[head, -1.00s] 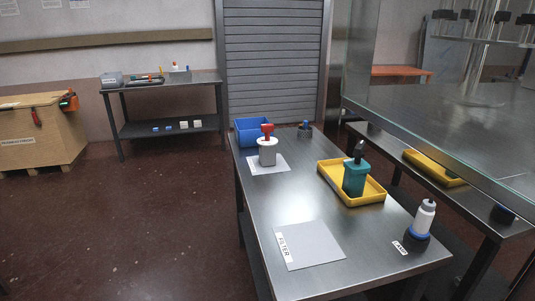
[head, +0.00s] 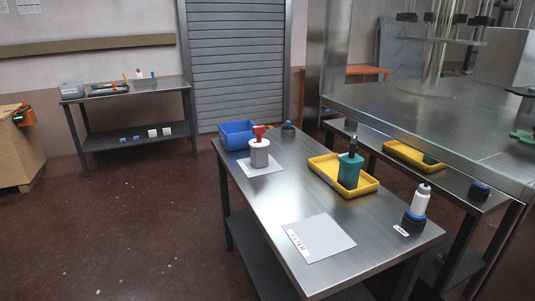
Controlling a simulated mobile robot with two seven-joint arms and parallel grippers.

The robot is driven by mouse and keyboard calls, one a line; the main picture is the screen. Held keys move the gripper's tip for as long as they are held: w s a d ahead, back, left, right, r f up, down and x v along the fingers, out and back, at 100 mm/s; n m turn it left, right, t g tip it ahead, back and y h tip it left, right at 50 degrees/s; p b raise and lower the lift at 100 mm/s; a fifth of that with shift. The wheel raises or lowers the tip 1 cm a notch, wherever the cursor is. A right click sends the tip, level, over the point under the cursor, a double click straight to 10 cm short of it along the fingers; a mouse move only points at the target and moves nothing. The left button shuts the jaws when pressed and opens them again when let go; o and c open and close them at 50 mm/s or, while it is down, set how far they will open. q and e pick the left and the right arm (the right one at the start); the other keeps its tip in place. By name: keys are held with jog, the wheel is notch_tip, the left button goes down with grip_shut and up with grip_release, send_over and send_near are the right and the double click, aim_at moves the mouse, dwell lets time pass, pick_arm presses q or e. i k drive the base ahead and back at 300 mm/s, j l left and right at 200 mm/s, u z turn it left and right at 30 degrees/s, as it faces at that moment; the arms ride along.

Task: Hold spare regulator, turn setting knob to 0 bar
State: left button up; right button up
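No part is labelled as the spare regulator. A grey-white cylindrical unit with a red top (head: 259,148) stands upright on a white sheet at the far left of the steel table (head: 290,195). A teal block-shaped unit with a black top (head: 350,168) stands upright in a yellow tray (head: 369,187) on the table's right side. Either could carry a setting knob; any scale is too small to read. Neither of my grippers is in view, and nothing touches either unit.
A blue bin (head: 237,134) stands at the table's far left corner. A white bottle in a dark base (head: 419,206) stands near the right edge. A grey sheet labelled FILTER (head: 322,238) lies in front. A glass-walled machine (head: 430,110) borders the right. Floor at left is clear.

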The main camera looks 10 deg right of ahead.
aim_at(259, 130)
jog(key=i+j+z, duration=0.1)
jog(key=j+z, duration=0.25)
jog(key=j, duration=0.4)
jog(key=i+j+z, duration=0.2)
jog(key=j, duration=0.15)
jog(key=j+z, duration=0.15)
jog(key=j, duration=0.2)
jog(key=i+j+z, duration=0.35)
jog(key=j, duration=0.3)
jog(key=i+j+z, duration=0.15)
jog(key=j, duration=0.2)
jog(key=i+j+z, duration=0.2)
jog(key=j, duration=0.2)
jog(key=i+j+z, duration=0.25)
jog(key=j, duration=0.4)
jog(key=i, duration=0.1)
